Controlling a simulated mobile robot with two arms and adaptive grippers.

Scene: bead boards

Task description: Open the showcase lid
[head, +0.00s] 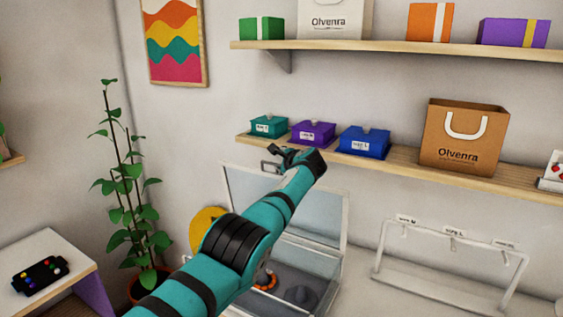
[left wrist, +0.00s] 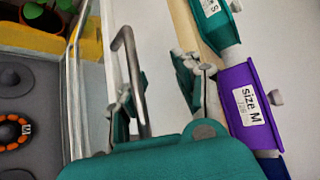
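The showcase lid (head: 325,212) is a clear pane in a pale frame, standing raised at the back of the showcase (head: 335,270). Its grey metal handle (head: 270,167) is on the lid's top edge; the handle (left wrist: 131,75) also shows close up in the left wrist view. My left gripper (head: 287,154) is at the lid's top edge, beside the handle. In the left wrist view the fingers of the left gripper (left wrist: 157,88) are apart, with the handle bar between them, close to the left finger. My arm hides part of the lid and showcase. My right gripper is out of view.
Size-labelled boxes, green (head: 268,126), purple (head: 313,133) and blue (head: 364,142), stand on the lower shelf (head: 400,170) just behind my gripper. A paper bag (head: 464,138) stands farther right. A white rack (head: 450,232) is right of the showcase; a plant (head: 130,190) is left.

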